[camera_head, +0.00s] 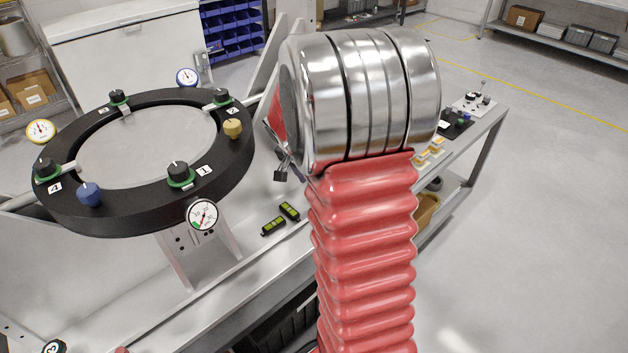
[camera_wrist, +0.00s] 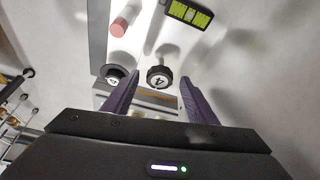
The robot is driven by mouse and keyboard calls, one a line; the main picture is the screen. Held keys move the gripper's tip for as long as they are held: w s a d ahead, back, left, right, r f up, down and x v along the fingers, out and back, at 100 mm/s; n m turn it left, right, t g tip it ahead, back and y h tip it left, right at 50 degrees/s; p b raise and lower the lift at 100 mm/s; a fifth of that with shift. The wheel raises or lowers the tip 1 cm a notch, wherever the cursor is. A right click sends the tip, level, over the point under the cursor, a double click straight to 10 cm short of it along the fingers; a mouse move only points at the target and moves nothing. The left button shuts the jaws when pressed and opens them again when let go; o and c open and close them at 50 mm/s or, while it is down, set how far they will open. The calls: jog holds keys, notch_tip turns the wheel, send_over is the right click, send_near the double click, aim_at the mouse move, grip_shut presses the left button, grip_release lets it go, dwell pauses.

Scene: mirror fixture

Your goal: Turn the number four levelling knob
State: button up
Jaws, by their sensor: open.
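In the wrist view, a round black knob (camera_wrist: 159,77) with a white face marked with what looks like a 4 lies just ahead of my gripper (camera_wrist: 160,81). The purple fingers are open and apart, one on each side of and below the knob in the picture. I see no contact. A second, smaller black knob (camera_wrist: 115,77) with a similar white-marked face is by the left finger. In the head view, a label 4 (camera_head: 55,188) sits on the black mirror ring (camera_head: 120,219), beside a black knob (camera_head: 45,168) with a green base. My gripper is not visible there.
The ring also carries black knobs by labels 1, 2 and 3, a blue knob (camera_head: 88,195), a yellow knob (camera_head: 233,128) and dial gauges (camera_head: 203,214). A level (camera_wrist: 189,13) and a pink cylinder (camera_wrist: 125,20) lie beyond the fingers. A padlock (camera_head: 280,174) hangs right of the ring.

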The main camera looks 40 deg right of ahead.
jog(key=shift+r, duration=0.1)
jog(key=v, duration=1.3)
jog(key=shift+r, duration=0.25)
jog(key=shift+s+a, duration=0.1)
